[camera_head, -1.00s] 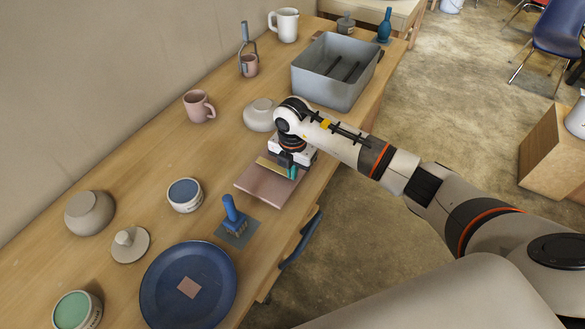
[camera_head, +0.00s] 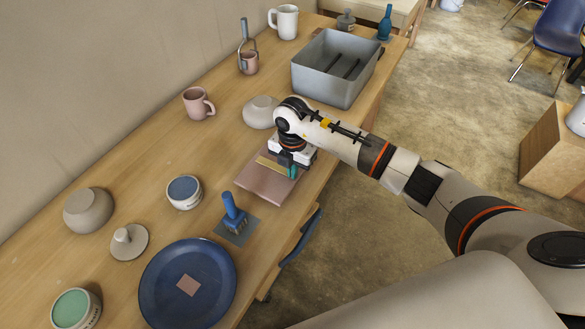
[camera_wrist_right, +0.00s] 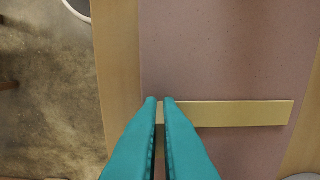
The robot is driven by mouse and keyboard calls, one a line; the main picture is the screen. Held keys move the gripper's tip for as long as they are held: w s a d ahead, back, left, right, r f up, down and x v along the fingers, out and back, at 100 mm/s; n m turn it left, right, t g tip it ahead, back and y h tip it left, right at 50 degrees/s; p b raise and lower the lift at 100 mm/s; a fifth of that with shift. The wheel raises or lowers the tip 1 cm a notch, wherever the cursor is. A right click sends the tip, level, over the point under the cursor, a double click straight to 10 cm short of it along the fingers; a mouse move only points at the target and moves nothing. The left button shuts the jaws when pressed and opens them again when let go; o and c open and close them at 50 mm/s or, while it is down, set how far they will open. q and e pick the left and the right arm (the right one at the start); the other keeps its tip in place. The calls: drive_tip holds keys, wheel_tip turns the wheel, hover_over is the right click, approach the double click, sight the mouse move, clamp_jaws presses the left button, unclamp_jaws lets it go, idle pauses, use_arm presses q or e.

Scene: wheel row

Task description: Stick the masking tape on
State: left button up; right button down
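The masking tape (camera_head: 271,165) is a short tan-yellow strip over the pinkish slab (camera_head: 257,188), near the table's front edge. In the right wrist view the strip (camera_wrist_right: 230,113) runs to the right from my fingertips across the slab (camera_wrist_right: 215,60). My right gripper (camera_wrist_right: 160,101) has its teal fingers nearly together at the strip's left end, and appears shut on it. In the head view this gripper (camera_head: 292,172) is low over the slab's right part. The strip looks flat against or just above the slab; I cannot tell which. My left gripper is not in view.
A blue stamp-like tool (camera_head: 233,216) stands left of the slab, beside a blue plate (camera_head: 215,265). A grey bowl (camera_head: 260,112) and grey bin (camera_head: 309,79) stand beyond it. A pink mug (camera_head: 197,103) is at the back. Table between mug and slab is clear.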

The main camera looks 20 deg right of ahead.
drive_tip(key=shift+f, duration=0.1)
idle(0.3)
drive_tip(key=c, duration=1.5)
unclamp_jaws()
drive_tip(key=shift+c, duration=0.2)
wheel_tip(320, 180, up, 12)
drive_tip(key=b, duration=0.1)
drive_tip(key=shift+b, duration=0.3)
